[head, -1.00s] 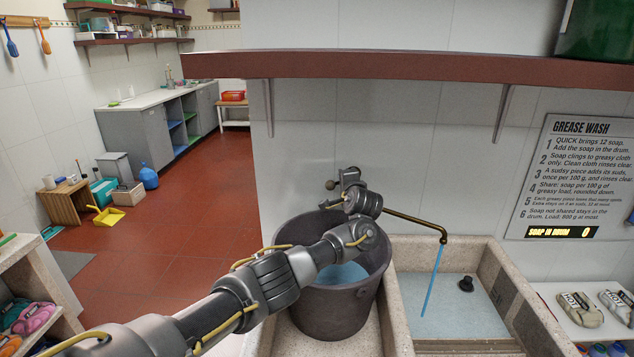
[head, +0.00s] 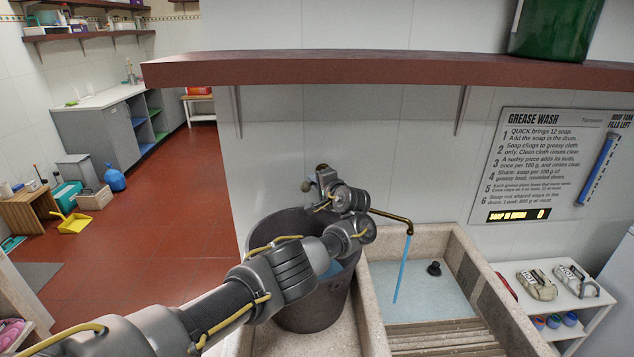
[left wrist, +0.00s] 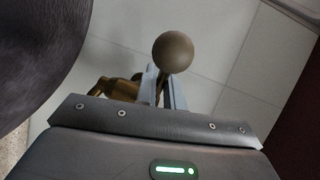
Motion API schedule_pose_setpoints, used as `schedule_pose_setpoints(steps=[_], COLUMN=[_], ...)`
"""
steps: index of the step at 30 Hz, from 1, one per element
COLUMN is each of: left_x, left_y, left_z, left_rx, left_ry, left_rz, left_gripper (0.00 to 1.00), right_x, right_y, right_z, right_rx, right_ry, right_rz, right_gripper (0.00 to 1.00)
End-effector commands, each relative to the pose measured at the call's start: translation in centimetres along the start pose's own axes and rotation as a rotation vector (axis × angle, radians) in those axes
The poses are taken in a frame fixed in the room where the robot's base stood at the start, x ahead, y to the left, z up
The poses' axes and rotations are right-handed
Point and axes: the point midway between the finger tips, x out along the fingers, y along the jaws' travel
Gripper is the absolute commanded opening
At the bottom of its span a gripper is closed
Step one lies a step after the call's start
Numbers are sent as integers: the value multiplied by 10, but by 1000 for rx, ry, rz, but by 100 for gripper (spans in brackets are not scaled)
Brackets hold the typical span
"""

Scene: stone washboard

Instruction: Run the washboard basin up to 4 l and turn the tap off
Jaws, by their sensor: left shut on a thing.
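The brass tap's spout (head: 393,216) reaches over the stone washboard basin (head: 371,305). A blue stream of water (head: 402,268) runs from it into the basin. Pale blue water (head: 410,290) covers the basin floor behind the ridged washboard (head: 440,337); its level cannot be read. My left gripper (head: 325,182) is at the tap, shut on the tap handle. In the left wrist view the handle's round knob (left wrist: 173,52) stands up between the fingers, with the brass tap body (left wrist: 118,88) beside it. My arm hides part of the tap. My right gripper is out of view.
A dark drum (head: 315,305) with blue liquid stands left of the basin, behind my left arm. A black plug (head: 434,268) sits at the basin's back. A red-brown shelf (head: 350,70) runs above. A wall sign (head: 545,165) and white shelf (head: 575,300) are at right.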

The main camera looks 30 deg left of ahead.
Motion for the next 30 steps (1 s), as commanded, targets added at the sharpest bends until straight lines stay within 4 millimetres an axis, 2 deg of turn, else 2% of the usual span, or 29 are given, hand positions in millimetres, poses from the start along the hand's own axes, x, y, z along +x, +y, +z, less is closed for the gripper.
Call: schedule_pose_setpoints(steps=[2, 3, 7, 15, 19, 23, 26, 27, 30], left_x=[0, 0, 0, 0, -9, -30, -55, -63, -81], left_y=[-3, -3, -2, -1, -1, -1, 0, -8, -10], left_z=[-1, -1, 0, 0, 0, 0, -1, -1, -2], left_rx=[-2, -2, -1, -1, -1, -2, -4, -1, 2], left_ry=[3, 4, 2, 0, 2, 4, 4, 2, 2], left_rz=[-4, -4, -3, -1, -2, 0, 1, 2, 1], left_gripper=[0, 15, 31, 31, 31, 31, 31, 31, 31], right_x=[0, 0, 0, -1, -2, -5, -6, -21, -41], right_y=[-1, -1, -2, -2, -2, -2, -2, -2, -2], right_z=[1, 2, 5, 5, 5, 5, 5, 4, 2], right_rx=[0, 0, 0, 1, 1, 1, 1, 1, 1], right_ry=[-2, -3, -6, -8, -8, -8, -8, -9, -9], right_rz=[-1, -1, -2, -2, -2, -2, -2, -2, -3], right_gripper=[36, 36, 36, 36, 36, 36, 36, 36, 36])
